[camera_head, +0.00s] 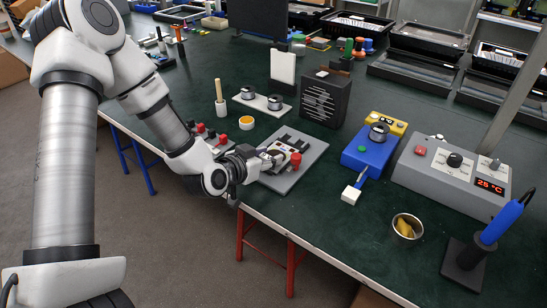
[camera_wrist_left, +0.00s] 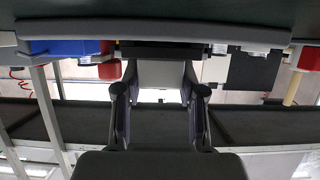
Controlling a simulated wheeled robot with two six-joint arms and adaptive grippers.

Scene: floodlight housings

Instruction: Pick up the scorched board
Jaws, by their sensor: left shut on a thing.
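My left gripper (camera_head: 262,160) reaches in from the left, low over the near edge of the green bench. It is shut on a small pale board (camera_head: 278,150) at a grey fixture plate (camera_head: 304,151) with a red knob (camera_head: 296,160). The gripper and wrist hide part of the board, and I cannot make out scorch marks. In the left wrist view, the left gripper's fingers (camera_wrist_left: 160,100) stand on either side of a pale flat piece (camera_wrist_left: 160,74). I cannot tell whether the board is clear of the fixture. My right gripper is not in view.
Right of the fixture stand a blue device (camera_head: 370,150), a grey control station (camera_head: 452,178), a metal cup (camera_head: 407,227) and a blue soldering iron (camera_head: 502,220). A black filter box (camera_head: 325,97) stands behind. The bench between fixture and cup is largely clear.

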